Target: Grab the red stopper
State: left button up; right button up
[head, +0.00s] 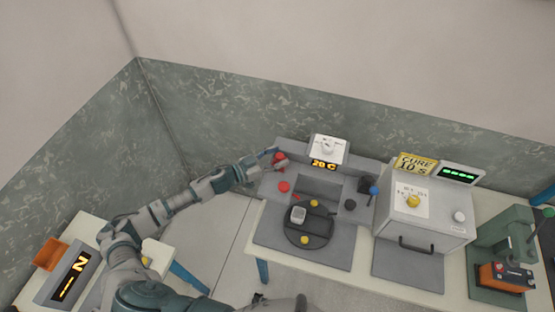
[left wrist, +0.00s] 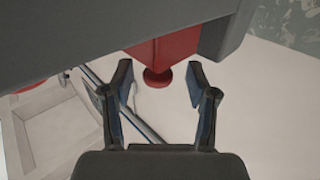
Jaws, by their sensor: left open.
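The red stopper (left wrist: 157,78) shows in the left wrist view as a round red knob below a red block (left wrist: 168,52), under the edge of a grey body. My left gripper (left wrist: 158,90) is open, with one finger on each side of the knob and gaps between. In the head view my left gripper (head: 267,157) is at the upper left corner of the grey machine (head: 265,227), by a red part (head: 279,160). A second red knob (head: 284,187) is on the machine just below. My right gripper is not seen.
A round dark plate (head: 305,238) with a small grey cup (head: 298,214) and yellow knobs is on the machine. A white box with a handle (head: 416,245) stands to the right, then a green press (head: 505,245). An orange bin (head: 50,254) is at lower left.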

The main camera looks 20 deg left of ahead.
aim_at(280, 155)
pick_arm(q)
jog(key=shift+w+d, duration=0.3)
jog(key=shift+d, duration=0.3)
jog(key=shift+w+d, duration=0.1)
jog(key=shift+d, duration=0.15)
jog(key=shift+c, duration=0.5)
jog(key=shift+a, duration=0.5)
jog(key=c, duration=0.8)
jog(key=shift+a, duration=0.2)
grip_shut()
jog(key=shift+f, duration=0.1)
jog(key=shift+d, duration=0.25)
jog(key=shift+r+p, duration=0.8)
jog(key=shift+p, duration=0.15)
jog(key=shift+r+p, duration=1.05)
jog(key=shift+p, duration=0.1)
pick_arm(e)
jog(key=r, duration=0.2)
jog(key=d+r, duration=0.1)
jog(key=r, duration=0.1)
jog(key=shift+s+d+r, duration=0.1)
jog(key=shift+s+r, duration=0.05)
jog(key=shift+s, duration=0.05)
